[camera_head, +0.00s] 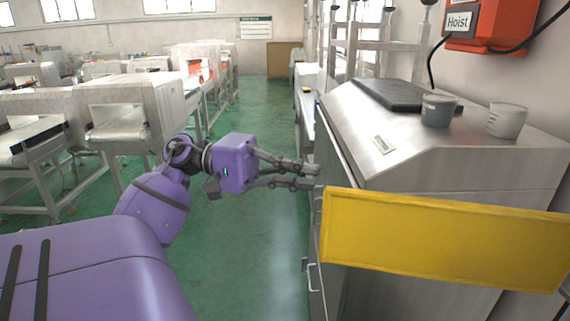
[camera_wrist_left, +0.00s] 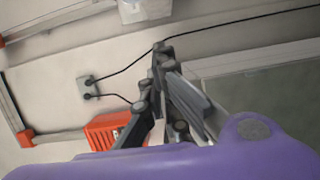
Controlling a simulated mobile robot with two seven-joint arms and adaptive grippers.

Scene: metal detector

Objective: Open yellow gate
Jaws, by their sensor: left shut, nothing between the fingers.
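The yellow gate (camera_head: 445,240) is a flat rectangular panel at the lower right of the head view, in front of the metal cabinet. My left gripper (camera_head: 312,176) reaches in from the left, just left of and above the gate's upper left corner. Its fingers point right, toward the cabinet's edge; I cannot tell whether they touch anything. In the left wrist view the fingers (camera_wrist_left: 160,52) are together with nothing between them. The gate does not show in that view. My right gripper is not in view.
The metal cabinet (camera_head: 470,165) stands at right, with two grey cups (camera_head: 438,110) (camera_head: 507,121) and a black pad (camera_head: 403,95) on top. An orange hoist box (camera_head: 492,25) hangs on the wall. Conveyor machines (camera_head: 125,112) line the left. The green aisle (camera_head: 240,235) is clear.

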